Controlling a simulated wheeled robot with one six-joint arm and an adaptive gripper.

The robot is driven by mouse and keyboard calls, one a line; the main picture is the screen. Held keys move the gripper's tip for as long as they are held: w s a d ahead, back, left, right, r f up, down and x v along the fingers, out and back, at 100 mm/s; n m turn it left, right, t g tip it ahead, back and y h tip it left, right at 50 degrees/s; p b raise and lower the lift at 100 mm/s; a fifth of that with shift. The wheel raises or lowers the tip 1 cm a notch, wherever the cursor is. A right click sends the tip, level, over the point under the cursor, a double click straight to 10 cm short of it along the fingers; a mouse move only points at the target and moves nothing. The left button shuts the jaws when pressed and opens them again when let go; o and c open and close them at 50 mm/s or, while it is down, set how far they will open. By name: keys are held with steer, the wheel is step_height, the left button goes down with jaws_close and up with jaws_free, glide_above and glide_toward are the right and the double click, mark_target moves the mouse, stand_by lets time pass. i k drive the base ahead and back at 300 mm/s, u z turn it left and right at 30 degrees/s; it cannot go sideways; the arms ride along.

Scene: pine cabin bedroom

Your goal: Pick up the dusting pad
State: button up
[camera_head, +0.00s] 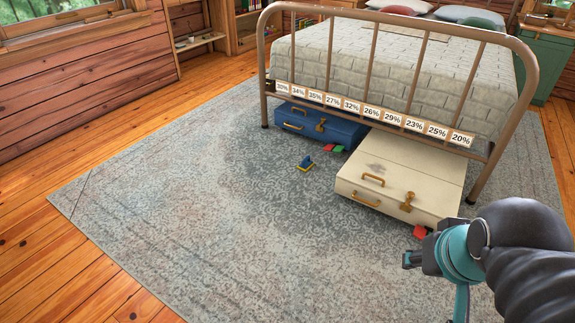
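A small blue-and-yellow object (305,163), which looks like the dusting pad, lies on the patterned rug (200,200) in front of the blue suitcase. It is small, so its details are unclear. My gripper (410,259) is at the lower right, in front of the cream suitcase and well apart from the pad. Its fingers are small and seen from behind, so I cannot tell whether they are open.
A blue suitcase (316,127) and a cream suitcase (408,163), with a dark smudge on its lid, lie partly under the metal-framed bed (400,75). Small red (420,231) and green (338,148) pieces lie nearby. The rug's left side is clear.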

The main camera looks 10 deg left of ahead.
mark_target(307, 164)
steer(key=u, duration=0.7)
steer(key=i, duration=1)
steer(key=u, duration=0.6)
steer(key=i, duration=0.95)
steer(key=z, duration=1.15)
steer(key=i, duration=0.95)
steer(key=z, duration=1)
